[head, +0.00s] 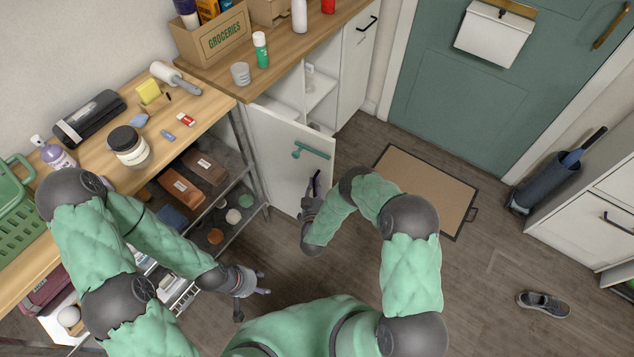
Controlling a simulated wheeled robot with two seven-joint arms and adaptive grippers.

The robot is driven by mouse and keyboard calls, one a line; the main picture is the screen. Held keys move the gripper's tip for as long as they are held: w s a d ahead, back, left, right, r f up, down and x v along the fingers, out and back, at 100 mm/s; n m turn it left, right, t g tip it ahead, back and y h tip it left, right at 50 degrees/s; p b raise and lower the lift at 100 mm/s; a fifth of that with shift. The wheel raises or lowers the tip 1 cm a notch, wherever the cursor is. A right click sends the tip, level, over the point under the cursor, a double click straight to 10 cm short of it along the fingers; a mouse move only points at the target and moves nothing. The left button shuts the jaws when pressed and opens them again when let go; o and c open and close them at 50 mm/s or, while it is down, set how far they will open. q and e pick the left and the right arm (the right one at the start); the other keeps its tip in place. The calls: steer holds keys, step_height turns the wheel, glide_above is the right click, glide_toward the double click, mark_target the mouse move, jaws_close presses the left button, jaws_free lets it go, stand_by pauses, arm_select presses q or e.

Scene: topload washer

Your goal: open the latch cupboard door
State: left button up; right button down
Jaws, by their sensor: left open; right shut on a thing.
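The white cupboard door (283,150) stands swung out from the cupboard, hinged on its left side. A teal latch handle (312,150) is on the face turned towards me. Behind the door, the open cupboard (320,85) shows white shelves. My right gripper (315,184) is at the free edge of the door, below the latch handle, and is shut on the door there. Its exact contact is small and partly hidden by my gripper. My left gripper (264,284) is open and empty, low over the floor beside the shelf rack.
A wooden bench (90,190) with jars and tools stands on the left, with a rack (235,215) below. A doormat (425,190) lies before the green door (475,95). A shoe (543,303) lies on the right. Floor right of my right arm is mostly clear.

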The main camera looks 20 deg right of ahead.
steer(key=shift+s+d+f, duration=0.1)
steer(key=shift+s, duration=0.1)
steer(key=c, duration=1.2)
jaws_free()
steer(key=shift+o, duration=0.2)
steer(key=v, duration=1.2)
